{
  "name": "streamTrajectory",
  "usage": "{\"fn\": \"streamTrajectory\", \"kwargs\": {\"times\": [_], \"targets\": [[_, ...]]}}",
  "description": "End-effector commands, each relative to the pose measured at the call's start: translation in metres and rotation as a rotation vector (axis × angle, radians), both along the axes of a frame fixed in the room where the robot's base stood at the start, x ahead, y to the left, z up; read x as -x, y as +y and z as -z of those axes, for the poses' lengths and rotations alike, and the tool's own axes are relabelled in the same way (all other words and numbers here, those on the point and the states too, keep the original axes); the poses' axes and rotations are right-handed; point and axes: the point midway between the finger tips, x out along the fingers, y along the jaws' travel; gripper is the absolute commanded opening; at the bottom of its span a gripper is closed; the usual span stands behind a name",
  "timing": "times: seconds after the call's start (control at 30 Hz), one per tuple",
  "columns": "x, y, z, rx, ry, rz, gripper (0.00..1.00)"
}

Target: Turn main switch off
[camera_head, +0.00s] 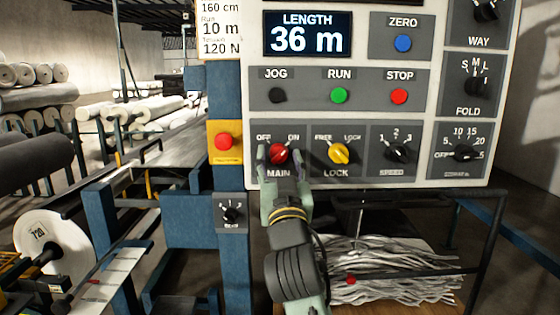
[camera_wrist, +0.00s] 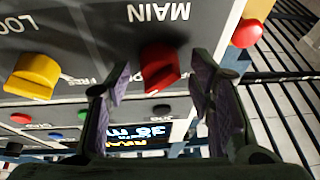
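The main switch is a red rotary knob (camera_head: 278,153) at the lower left of the control panel, with OFF printed at its upper left and ON at its upper right. It also shows in the upside-down wrist view (camera_wrist: 160,68). My gripper (camera_head: 279,161) is right in front of the knob. In the wrist view my gripper (camera_wrist: 158,88) is open, one finger on each side of the knob, with gaps between the fingers and the knob. The fingers partly cover the knob in the head view, so I cannot tell for certain where it points.
A yellow LOCK knob (camera_head: 339,153) sits just right of the main knob. A red button on a yellow box (camera_head: 224,142) is at the left. Green RUN (camera_head: 339,95) and red STOP (camera_head: 399,96) buttons are above. A display (camera_head: 307,35) reads 36 m.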

Motion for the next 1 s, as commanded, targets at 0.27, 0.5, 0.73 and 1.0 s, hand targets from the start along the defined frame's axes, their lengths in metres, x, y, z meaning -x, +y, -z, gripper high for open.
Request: {"fn": "streamTrajectory", "kwargs": {"times": [0.27,0.5,0.73,1.0], "targets": [[0.0003,-0.0001,-0.0001,0.0,0.0,0.0,0.28],[0.0002,-0.0001,0.0,0.0,0.0,0.0,0.12],[0.0002,-0.0001,0.0,0.002,0.0,0.0,0.03],[0.0002,-0.0012,0.0,0.068,-0.001,0.001,0.03]]}}
